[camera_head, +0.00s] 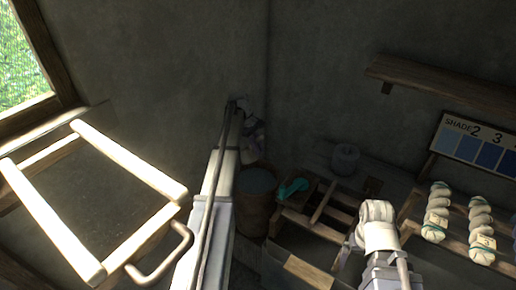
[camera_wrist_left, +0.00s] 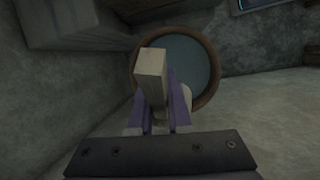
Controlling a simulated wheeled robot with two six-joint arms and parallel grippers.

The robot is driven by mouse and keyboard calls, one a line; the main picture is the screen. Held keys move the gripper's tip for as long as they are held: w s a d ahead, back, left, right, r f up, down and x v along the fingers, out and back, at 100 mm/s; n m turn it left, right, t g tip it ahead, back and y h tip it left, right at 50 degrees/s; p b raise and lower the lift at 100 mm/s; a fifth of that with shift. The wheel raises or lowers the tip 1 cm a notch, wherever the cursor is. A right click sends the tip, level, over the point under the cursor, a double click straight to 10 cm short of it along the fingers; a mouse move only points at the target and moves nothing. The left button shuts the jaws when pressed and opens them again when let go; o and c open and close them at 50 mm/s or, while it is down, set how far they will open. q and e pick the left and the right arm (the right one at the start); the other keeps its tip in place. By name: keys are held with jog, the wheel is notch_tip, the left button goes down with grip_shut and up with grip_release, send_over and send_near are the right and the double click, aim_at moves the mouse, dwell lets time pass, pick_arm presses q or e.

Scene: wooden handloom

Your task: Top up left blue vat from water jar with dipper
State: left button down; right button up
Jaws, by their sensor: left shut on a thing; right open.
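A round brown vessel (camera_head: 257,207) with grey-blue liquid stands on the floor near the corner. In the left wrist view its brown rim (camera_wrist_left: 213,85) and liquid show beyond my fingers. I cannot tell from its look whether it is the water jar or a vat. My left gripper (camera_head: 252,145) is above its back rim. In the left wrist view the purple fingers (camera_wrist_left: 164,112) are shut on a pale squared handle (camera_wrist_left: 151,63), which I take for the dipper's. The dipper's bowl is hidden. Of my right arm only white links show; its fingers are not in view.
A slatted wooden rack (camera_head: 320,215) with a teal object (camera_head: 292,188) stands right of the vessel. A grey pot (camera_head: 345,158) is behind it. Pale skeins (camera_head: 437,212) hang at right under a shade chart (camera_head: 480,146). A wooden frame (camera_head: 45,215) fills the left.

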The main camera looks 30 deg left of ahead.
notch_tip(320, 180, down, 19)
jog(key=b, duration=1.8)
jog(key=shift+f, duration=0.15)
notch_tip(320, 180, up, 17)
jog(key=p, duration=1.6)
jog(key=shift+p, duration=0.3)
